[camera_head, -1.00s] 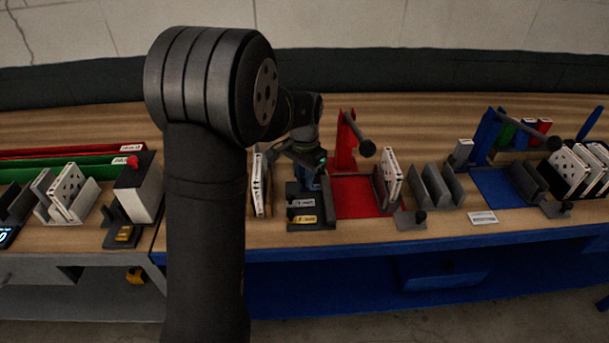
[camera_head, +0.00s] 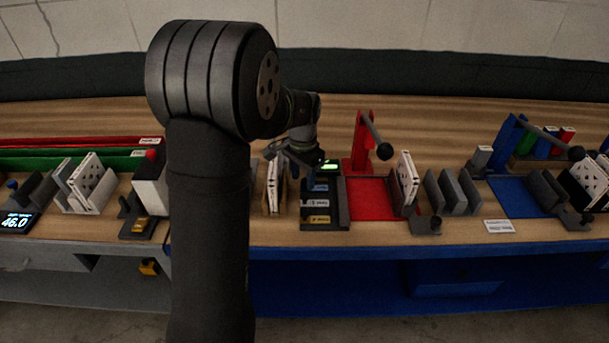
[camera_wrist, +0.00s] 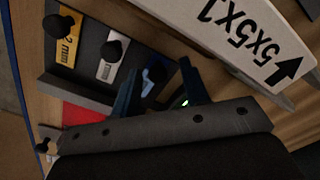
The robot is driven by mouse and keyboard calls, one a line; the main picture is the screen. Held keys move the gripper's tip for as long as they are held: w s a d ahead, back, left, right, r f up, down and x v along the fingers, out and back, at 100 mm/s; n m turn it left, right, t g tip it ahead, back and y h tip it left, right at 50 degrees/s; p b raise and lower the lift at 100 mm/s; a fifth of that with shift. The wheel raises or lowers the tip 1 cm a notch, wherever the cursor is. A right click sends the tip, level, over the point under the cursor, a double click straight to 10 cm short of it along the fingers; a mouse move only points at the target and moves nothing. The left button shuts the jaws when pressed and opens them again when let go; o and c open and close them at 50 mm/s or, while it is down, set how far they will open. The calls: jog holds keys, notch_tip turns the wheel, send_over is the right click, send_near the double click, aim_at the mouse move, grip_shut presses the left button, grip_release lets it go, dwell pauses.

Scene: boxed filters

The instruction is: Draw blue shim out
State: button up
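The shim rack (camera_head: 342,205) is a dark block with a yellow 2 mm shim (camera_head: 317,219), a white shim (camera_head: 317,203) and the blue shim (camera_head: 318,188) in a row. I see no contact; the height gap is unclear. In the head view, my gripper (camera_head: 301,169) hangs at the rack's back left.
A white boxed filter (camera_head: 273,186) stands left of the rack; its printed side (camera_wrist: 235,35) is close to the fingers in the wrist view. A red press (camera_head: 361,145) with a lever and red plate (camera_head: 371,197) stands to the right. A green-lit display (camera_head: 322,187) is at the rack's back.

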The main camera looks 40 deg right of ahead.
aim_at(303, 180)
notch_tip(303, 180, up, 18)
jog(key=shift+f, duration=0.25)
dwell(0.3)
dwell(0.5)
notch_tip(303, 180, down, 18)
jog(key=shift+r, duration=0.25)
dwell(0.3)
jog(key=shift+r, duration=0.1)
